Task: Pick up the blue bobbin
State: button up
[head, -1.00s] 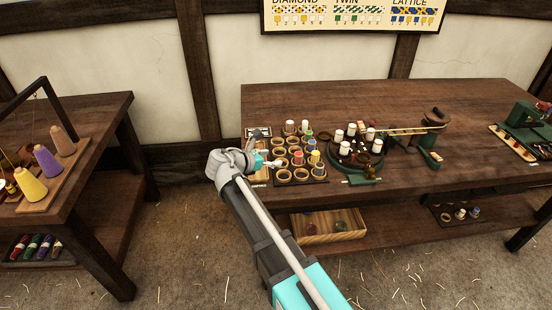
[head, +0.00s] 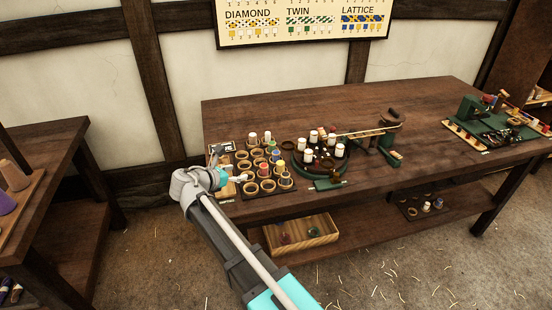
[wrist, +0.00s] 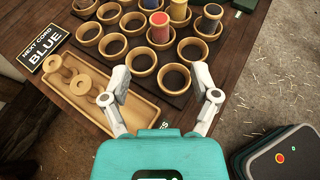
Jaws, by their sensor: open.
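Several coloured bobbins stand in the round wooden cups of a black rack (head: 262,192) at the table's front left. In the wrist view, a blue bobbin (wrist: 151,4) shows at the top edge, partly cut off. A red-topped bobbin (wrist: 160,28) stands in a nearer cup. In the head view the bobbins are too small to single out the blue one surely. My gripper (head: 240,179) is at the rack's left side. In the wrist view my gripper (wrist: 163,91) has its fingers spread, empty, with bare cups beyond them.
A wooden tray (wrist: 113,105) with wooden spools and a sign reading "NEXT CORD BLUE" (wrist: 42,48) lie left of the rack. A round stand with white bobbins (head: 319,158) is to its right. The rear of the table (head: 290,104) is clear.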

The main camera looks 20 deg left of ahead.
jog(key=shift+d, duration=0.1)
dwell(0.4)
jog(key=w+d+r+m+g+p, duration=0.1)
jog(key=d+r+m+g+p, duration=0.15)
jog(key=d+m+p, duration=0.45)
jog(key=w+d+r+m+g+p, duration=0.1)
jog(key=d+r+m+g+p, duration=0.15)
jog(key=d, duration=0.85)
jog(key=w+d+r+m+g+p, duration=0.1)
jog(key=w+d+m+g+p, duration=0.2)
jog(key=d, duration=0.6)
jog(key=s+d+r+m+g+y+p, duration=0.1)
jog(key=s+d+r+m+y+p, duration=0.1)
jog(key=s+d+r+m+p, duration=0.1)
jog(key=s+d+r+m+g+y+p, duration=0.2)
jog(key=s+d+r+m+p, duration=0.2)
jog(key=d+m+p, duration=0.4)
jog(key=s+d+r+m+g+y+p, duration=0.1)
jog(key=s+d+r+m+p, duration=0.3)
jog(key=d, duration=0.7)
jog(key=r+m+p, duration=0.1)
jog(key=m+p, duration=0.1)
jog(key=m, duration=0.1)
jog(key=shift+s+d+y, duration=0.2)
jog(key=shift+y, duration=0.2)
jog(key=shift+m, duration=0.25)
jog(key=c, duration=0.3)
